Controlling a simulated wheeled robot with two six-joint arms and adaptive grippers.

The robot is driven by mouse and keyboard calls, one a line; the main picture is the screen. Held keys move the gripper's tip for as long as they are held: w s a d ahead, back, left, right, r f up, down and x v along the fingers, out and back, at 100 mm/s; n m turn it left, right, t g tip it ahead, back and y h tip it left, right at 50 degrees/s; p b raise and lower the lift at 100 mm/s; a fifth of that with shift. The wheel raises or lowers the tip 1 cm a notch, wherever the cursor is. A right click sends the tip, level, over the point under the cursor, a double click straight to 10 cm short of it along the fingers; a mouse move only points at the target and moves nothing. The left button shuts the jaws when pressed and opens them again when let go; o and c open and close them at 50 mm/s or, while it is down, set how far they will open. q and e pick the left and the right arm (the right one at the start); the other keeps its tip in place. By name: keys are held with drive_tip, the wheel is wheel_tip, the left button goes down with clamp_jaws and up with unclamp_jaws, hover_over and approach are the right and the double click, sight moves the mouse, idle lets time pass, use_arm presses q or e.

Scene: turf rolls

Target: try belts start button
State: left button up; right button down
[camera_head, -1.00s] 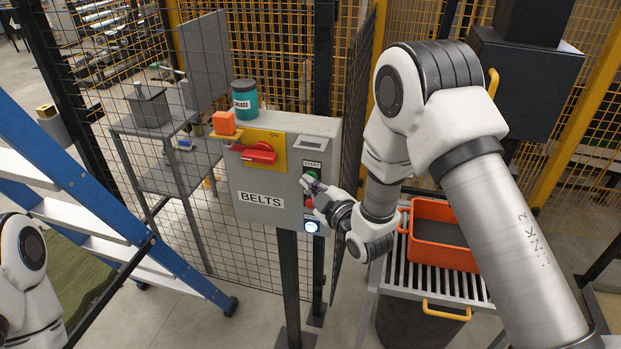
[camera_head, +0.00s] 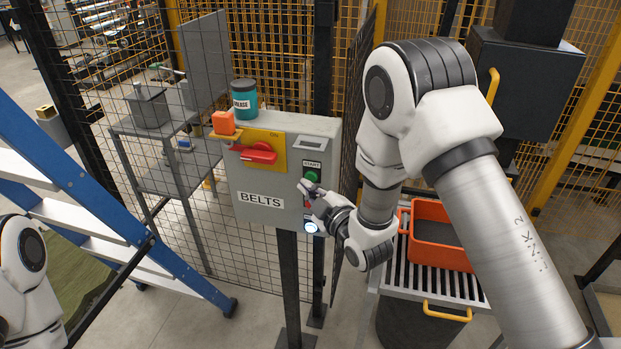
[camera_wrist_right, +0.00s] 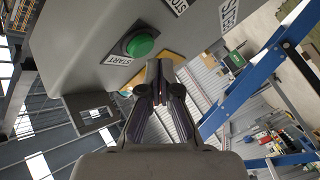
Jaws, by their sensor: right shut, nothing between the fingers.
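The grey BELTS control box (camera_head: 265,215) stands on a dark post in the middle of the head view. Its green START button (camera_head: 312,177) is on the right part of the front face, under a START label. The button also shows in the right wrist view (camera_wrist_right: 141,44). My right gripper (camera_head: 303,187) is shut and empty, its tips just below and left of the button, apart from it in the picture. In the wrist view the closed fingertips (camera_wrist_right: 158,68) are beside the button. The gripper partly hides a red button below START. My left gripper is out of view.
A red switch handle (camera_head: 258,153) sits on a yellow plate on the box. A grease tub (camera_head: 244,100) and an orange block (camera_head: 224,122) are above it. A lit blue-white button (camera_head: 311,227) is low on the box. A blue ladder (camera_head: 110,230) stands left, an orange crate (camera_head: 440,255) right.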

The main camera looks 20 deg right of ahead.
drive_tip(key=s+a, duration=0.1)
drive_tip(key=s, duration=0.1)
drive_tip(key=s+a, duration=0.1)
drive_tip(key=s, duration=0.1)
drive_tip(key=shift+a+b, duration=0.3)
drive_tip(key=shift+a, duration=0.1)
idle(0.5)
drive_tip(key=s+d+f+m+g+h, duration=0.1)
drive_tip(key=s+d+f+g, duration=0.1)
drive_tip(key=s+f, duration=0.35)
drive_tip(key=s+d+f+m+g+h, duration=0.1)
drive_tip(key=s+d+f+m+g, duration=0.1)
drive_tip(key=f, duration=0.7)
drive_tip(key=s+d+f+m+g+h, duration=0.1)
drive_tip(key=s+d+f+g, duration=0.2)
drive_tip(key=f, duration=0.4)
drive_tip(key=s+f+m+g, duration=0.4)
drive_tip(key=s+g, duration=0.1)
drive_tip(key=s, duration=0.6)
drive_tip(key=s+d+f+m+g, duration=0.1)
drive_tip(key=s+f+m+g, duration=0.3)
drive_tip(key=s, duration=0.7)
drive_tip(key=shift+s+f+m+g, duration=0.3)
drive_tip(key=shift+s+m+g, duration=0.1)
drive_tip(key=shift+g, duration=0.1)
drive_tip(key=shift+h, duration=0.3)
